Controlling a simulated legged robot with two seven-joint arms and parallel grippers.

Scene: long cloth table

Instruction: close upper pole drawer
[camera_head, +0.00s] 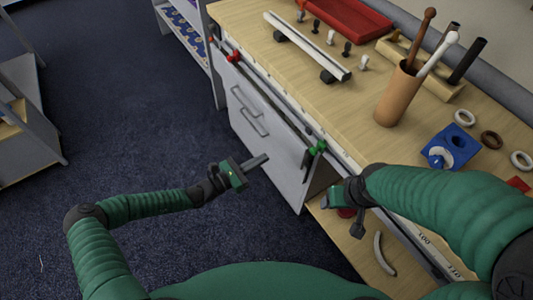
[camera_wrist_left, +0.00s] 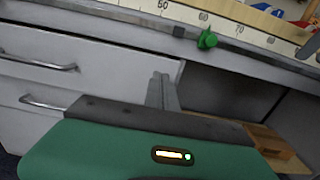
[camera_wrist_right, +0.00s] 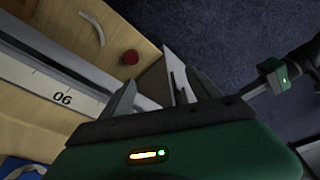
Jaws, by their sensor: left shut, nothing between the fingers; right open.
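The white cabinet under the table has two drawers with bar handles. The upper drawer's handle (camera_head: 245,97) sits above the lower handle (camera_head: 253,123). In the left wrist view the upper handle (camera_wrist_left: 38,62) and the lower one (camera_wrist_left: 55,104) show at the left. How far the upper drawer stands out is hard to tell. My left gripper (camera_head: 262,159) is shut and empty, in front of the cabinet's right part, apart from both handles. My right gripper (camera_head: 357,225) is open and empty near the table's front edge, above the lower shelf; its spread fingers show in its wrist view (camera_wrist_right: 148,88).
A green clamp (camera_head: 317,148) and a red one (camera_head: 233,57) sit along the table's front rail. A red knob (camera_wrist_right: 131,57) is on the lower shelf.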

